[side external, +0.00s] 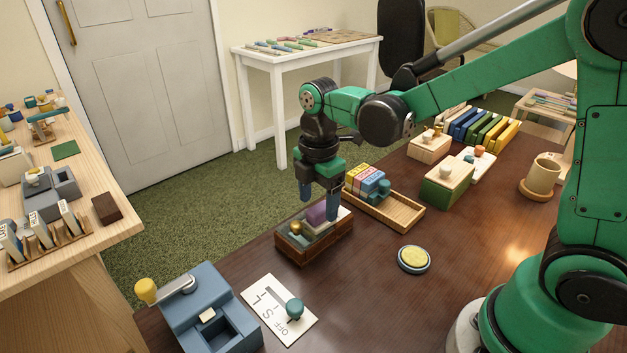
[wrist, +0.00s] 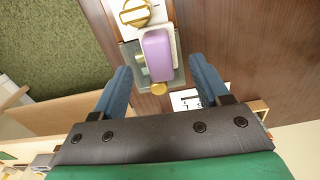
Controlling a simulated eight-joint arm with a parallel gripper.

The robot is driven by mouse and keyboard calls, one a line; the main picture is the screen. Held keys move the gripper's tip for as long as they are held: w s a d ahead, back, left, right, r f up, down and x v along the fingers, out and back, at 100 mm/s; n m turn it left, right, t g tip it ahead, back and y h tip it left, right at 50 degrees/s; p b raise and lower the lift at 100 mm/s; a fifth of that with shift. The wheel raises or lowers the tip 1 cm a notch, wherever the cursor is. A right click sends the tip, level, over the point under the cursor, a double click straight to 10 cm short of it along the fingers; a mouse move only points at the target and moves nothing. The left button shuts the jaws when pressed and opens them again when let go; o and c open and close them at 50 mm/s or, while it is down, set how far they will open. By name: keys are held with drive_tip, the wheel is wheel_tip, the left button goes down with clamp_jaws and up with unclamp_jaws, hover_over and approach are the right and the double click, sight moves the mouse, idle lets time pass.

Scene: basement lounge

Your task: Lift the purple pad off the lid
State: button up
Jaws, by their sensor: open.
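The purple pad (side external: 316,214) lies on the lid of a small wooden box (side external: 296,257) at the table's near edge. In the wrist view the purple pad (wrist: 157,50) is an upright rounded block on the greyish lid (wrist: 131,60), with a brass knob (wrist: 158,89) close to its lower end. My gripper (side external: 319,206) is open above the box, pointing down, with its blue fingers on either side of the pad. In the wrist view my gripper (wrist: 161,68) shows gaps between both fingers and the pad. Its right finger hides part of the pad in the side view.
A wooden tray (side external: 400,213) with coloured blocks stands just behind the box. A yellow round button (side external: 413,259) lies to the right. A white switch plate (side external: 270,312) and a blue crank device (side external: 205,312) are nearer the camera. The tabletop between box and button is clear.

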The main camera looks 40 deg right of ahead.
drive_tip(key=shift+f, duration=1.1)
clamp_jaws()
drive_tip(key=shift+r, duration=0.15)
